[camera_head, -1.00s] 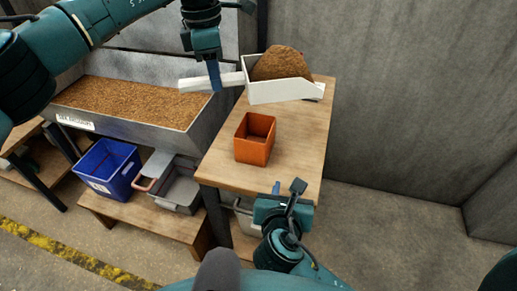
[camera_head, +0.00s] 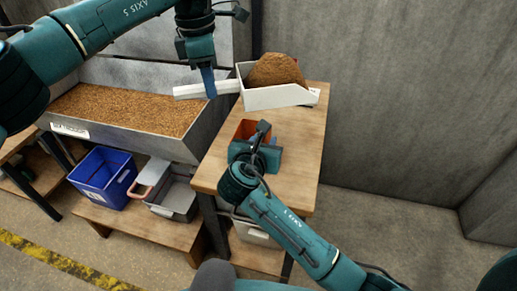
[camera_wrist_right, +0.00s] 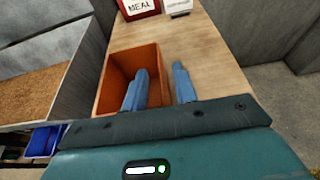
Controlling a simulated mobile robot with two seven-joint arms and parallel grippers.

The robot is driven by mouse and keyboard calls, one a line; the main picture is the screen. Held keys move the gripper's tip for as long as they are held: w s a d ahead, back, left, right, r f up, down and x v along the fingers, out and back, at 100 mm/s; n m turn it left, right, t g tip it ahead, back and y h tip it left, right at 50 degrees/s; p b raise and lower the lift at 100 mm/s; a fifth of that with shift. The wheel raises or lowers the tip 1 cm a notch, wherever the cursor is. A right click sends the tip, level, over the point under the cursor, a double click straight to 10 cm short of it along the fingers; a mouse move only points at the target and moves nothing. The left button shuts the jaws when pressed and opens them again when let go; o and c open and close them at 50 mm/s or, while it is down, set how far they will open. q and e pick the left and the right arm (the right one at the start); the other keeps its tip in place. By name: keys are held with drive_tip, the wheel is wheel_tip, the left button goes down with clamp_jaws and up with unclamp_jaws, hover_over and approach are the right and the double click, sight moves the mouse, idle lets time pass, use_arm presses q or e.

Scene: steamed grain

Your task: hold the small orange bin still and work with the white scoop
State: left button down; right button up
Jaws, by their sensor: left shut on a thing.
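The white scoop (camera_head: 275,98) is heaped with brown grain (camera_head: 275,70) and level above the far part of the wooden table. My left gripper (camera_head: 208,88) is shut on its handle (camera_head: 188,91). The small orange bin (camera_head: 246,128) stands upright on the table, partly hidden by my right gripper (camera_head: 264,143). In the right wrist view the bin (camera_wrist_right: 112,72) looks empty. There my right gripper (camera_wrist_right: 158,88) is open, one finger over the bin's inside and the other past its right wall. I cannot tell whether the fingers touch the wall.
A large grey trough of grain (camera_head: 125,112) stands left of the table (camera_head: 300,150). A blue bin (camera_head: 103,177) and a grey container (camera_head: 172,193) sit on a low bench. A red box marked MEAL (camera_wrist_right: 138,9) stands at the far end. The table's right side is clear.

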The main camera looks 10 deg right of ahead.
sight(266, 139)
drive_tip(key=shift+x, duration=1.7)
clamp_jaws()
